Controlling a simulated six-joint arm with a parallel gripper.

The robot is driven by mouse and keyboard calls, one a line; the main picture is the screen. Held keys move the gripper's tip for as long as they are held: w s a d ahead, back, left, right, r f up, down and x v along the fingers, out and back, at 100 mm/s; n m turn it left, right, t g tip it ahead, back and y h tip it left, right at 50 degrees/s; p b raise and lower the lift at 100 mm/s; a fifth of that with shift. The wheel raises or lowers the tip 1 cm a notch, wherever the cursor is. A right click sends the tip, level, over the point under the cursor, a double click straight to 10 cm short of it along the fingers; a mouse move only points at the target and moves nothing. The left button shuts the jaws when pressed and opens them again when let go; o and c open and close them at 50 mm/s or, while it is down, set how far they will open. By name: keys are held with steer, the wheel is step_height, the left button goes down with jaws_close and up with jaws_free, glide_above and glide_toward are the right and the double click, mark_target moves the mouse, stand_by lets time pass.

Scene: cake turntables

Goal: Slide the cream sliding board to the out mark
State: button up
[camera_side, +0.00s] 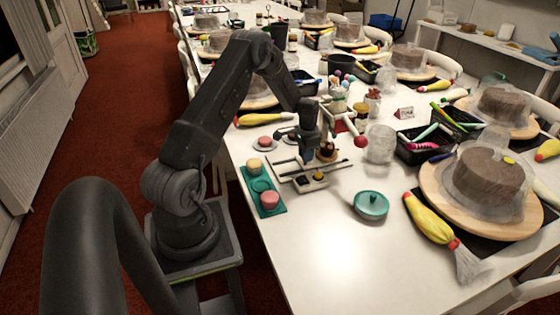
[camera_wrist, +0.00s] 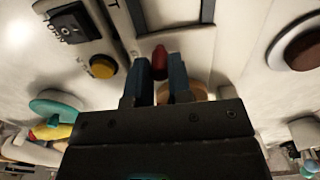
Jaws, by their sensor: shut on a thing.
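The cream sliding board (camera_wrist: 240,20) fills the upper part of the wrist view, with a dark rectangular outline on it. A red knob (camera_wrist: 160,58) stands between the two blue-grey fingers of my gripper (camera_wrist: 161,75), which are shut on it. In the side view my gripper (camera_side: 307,160) points down at the low sliding fixture with dark rails (camera_side: 285,168), and hides the knob there. I cannot make out which mark is the out mark.
A teal tray (camera_side: 251,185) with pink and yellow cakes lies left of the fixture. A clear jar (camera_side: 380,145) and a red ball (camera_side: 361,141) are close behind.

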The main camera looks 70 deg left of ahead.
steer(key=shift+s+a, duration=0.1)
steer(key=shift+s, duration=4.75)
steer(key=o, duration=0.8)
steer(key=shift+c, duration=0.2)
step_height(320, 180, up, 7)
